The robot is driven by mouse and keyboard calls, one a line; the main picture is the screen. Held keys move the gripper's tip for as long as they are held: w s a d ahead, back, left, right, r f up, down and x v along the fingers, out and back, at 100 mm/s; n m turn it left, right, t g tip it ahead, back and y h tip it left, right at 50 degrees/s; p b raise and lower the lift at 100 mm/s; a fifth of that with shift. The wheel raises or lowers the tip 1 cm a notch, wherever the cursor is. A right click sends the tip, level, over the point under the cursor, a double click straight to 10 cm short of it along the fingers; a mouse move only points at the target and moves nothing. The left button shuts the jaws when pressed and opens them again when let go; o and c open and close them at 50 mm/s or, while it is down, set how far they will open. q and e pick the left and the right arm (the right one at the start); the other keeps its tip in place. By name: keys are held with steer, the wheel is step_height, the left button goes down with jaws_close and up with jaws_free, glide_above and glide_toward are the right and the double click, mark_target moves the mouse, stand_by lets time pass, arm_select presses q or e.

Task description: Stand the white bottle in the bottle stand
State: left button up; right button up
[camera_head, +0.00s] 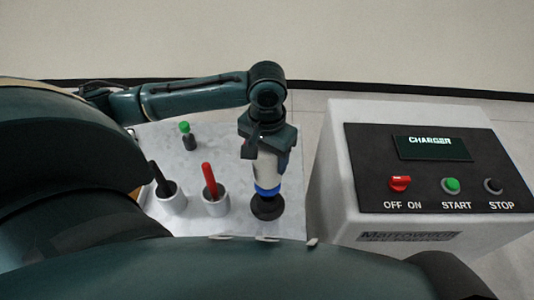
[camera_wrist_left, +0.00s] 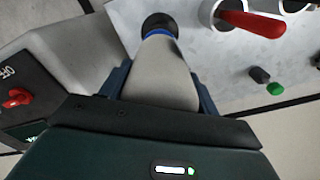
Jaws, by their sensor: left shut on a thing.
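The white bottle (camera_head: 267,173) has a blue band at its lower end and hangs upright below my left gripper (camera_head: 266,152). The gripper is shut on it. In the left wrist view the bottle (camera_wrist_left: 160,75) lies between the two blue fingers of the gripper (camera_wrist_left: 163,88). A round black piece (camera_head: 267,208), which looks like the bottle stand, is directly below the blue band. It also shows in the left wrist view (camera_wrist_left: 158,22). I cannot tell whether the bottle touches it or sits in it. My right gripper is not in view.
A white cup (camera_head: 214,208) holding a red-handled item and another white cup (camera_head: 170,205) holding a black one stand left of the bottle. A small green-topped item (camera_head: 185,128) is behind them. A charger box (camera_head: 335,180) stands right of the marble table (camera_head: 215,150).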

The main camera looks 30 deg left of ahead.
arm_select(q)
steer(key=shift+f+b, duration=0.6)
steer(key=shift+f, duration=2)
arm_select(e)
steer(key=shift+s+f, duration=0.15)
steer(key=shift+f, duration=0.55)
arm_select(q)
steer(key=o, duration=1.5)
step_height(320, 180, up, 12)
steer(key=shift+r+p, duration=0.1)
steer(key=shift+p, duration=0.25)
steer(key=shift+r, duration=0.5)
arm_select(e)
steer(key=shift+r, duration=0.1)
